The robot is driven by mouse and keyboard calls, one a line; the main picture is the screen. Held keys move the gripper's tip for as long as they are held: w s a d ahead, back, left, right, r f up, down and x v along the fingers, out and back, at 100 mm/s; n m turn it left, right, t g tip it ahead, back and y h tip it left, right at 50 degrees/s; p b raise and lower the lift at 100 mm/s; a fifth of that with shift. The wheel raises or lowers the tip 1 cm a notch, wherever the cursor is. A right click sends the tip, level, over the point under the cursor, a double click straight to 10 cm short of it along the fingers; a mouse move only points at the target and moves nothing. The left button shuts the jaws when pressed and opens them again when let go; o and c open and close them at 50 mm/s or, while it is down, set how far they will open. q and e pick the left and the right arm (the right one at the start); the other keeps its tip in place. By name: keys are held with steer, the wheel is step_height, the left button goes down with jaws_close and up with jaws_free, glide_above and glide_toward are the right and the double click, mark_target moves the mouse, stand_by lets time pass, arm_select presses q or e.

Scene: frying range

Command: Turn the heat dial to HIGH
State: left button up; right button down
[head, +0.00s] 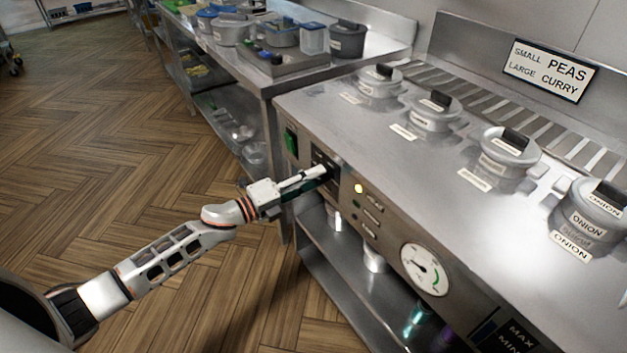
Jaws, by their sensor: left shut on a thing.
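My left gripper (314,178) reaches in from the left to the front panel of the steel range. Its fingers are shut at the black dial plate (325,158), on the heat dial there. The fingers hide most of the dial, so its pointer and setting cannot be read. My right gripper is not in view.
The front panel (385,238) also carries a green switch (291,141), a lit yellow lamp (358,189) and a round gauge (424,270). Several lidded pots, one an onion pot (590,212), sit along the top. A PEAS/CURRY sign (549,71) is behind. The wooden floor at left is clear.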

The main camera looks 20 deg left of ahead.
arm_select(q)
steer(key=m, duration=0.1)
steer(key=m+b, duration=0.1)
steer(key=shift+f+m, duration=0.25)
steer(key=shift+m, duration=0.85)
steer(key=shift+m+b, duration=0.4)
steer(key=shift+m, duration=0.3)
steer(key=shift+r, duration=0.1)
steer(key=shift+m, duration=0.3)
steer(key=o, duration=1)
steer(key=shift+o, duration=0.5)
